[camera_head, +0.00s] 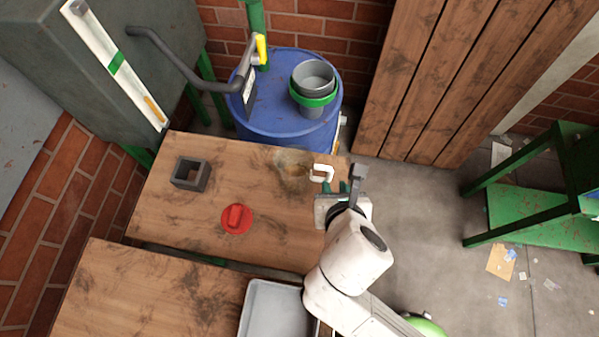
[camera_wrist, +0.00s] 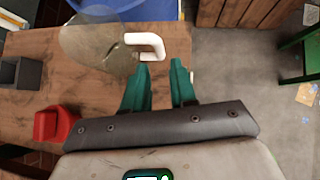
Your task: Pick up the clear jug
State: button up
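The clear jug (camera_head: 292,168) stands near the far right corner of the wooden table, with its white handle (camera_head: 322,173) facing right. In the wrist view the jug (camera_wrist: 97,48) is at the upper left and its white handle (camera_wrist: 147,44) lies just beyond my left fingertip. My gripper (camera_wrist: 166,68) is open, with its two green fingers apart and nothing seen between them. In the head view my gripper (camera_head: 352,186) is at the table's right edge, right next to the handle. Whether a finger touches the handle I cannot tell.
A grey square block (camera_head: 190,174) and a red knobbed piece (camera_head: 236,218) stand on the same table (camera_head: 165,225). A blue barrel (camera_head: 285,118) with a grey bucket stands behind it. A grey tray (camera_head: 270,310) is at the front.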

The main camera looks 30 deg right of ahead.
aim_at(330, 177)
jog(key=x, duration=0.8)
jog(key=shift+w+f, duration=0.15)
grip_shut()
